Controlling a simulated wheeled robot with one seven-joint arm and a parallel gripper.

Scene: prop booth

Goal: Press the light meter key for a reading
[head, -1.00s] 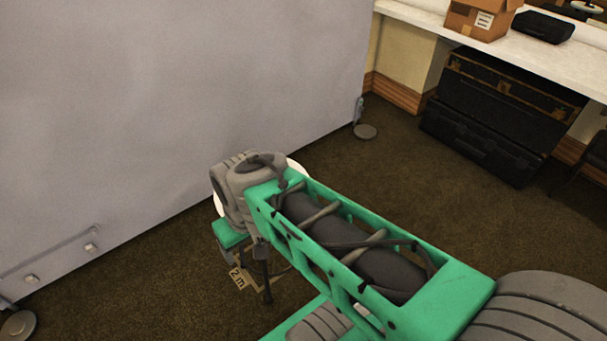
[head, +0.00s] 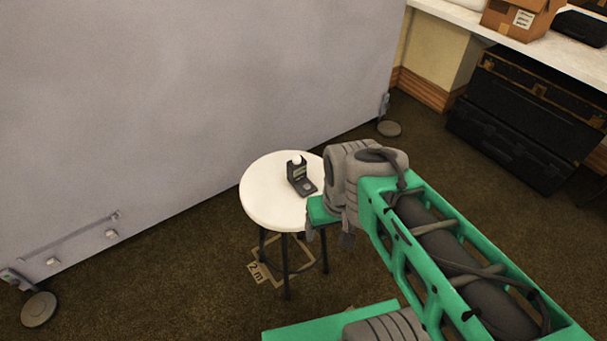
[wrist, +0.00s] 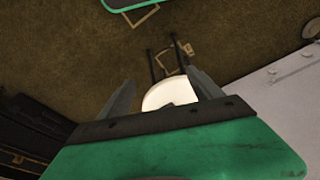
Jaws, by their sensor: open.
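The light meter (head: 299,175) is a small dark device with a white dome on top and a flat foot. It stands on a round white stool (head: 262,205) in the head view, and a round key shows on its foot. My gripper (head: 330,236) is to the right of the meter, near the stool's right edge and apart from the meter. In the wrist view my gripper (wrist: 158,92) is open and empty, with the white stool top (wrist: 168,94) showing between its fingers.
A large grey backdrop panel (head: 190,90) stands behind the stool on round feet (head: 39,309). Black cases (head: 515,130) sit under a white counter at the right, with a cardboard box (head: 520,18) on top. A floor mark reading 2 m (head: 256,271) lies by the stool.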

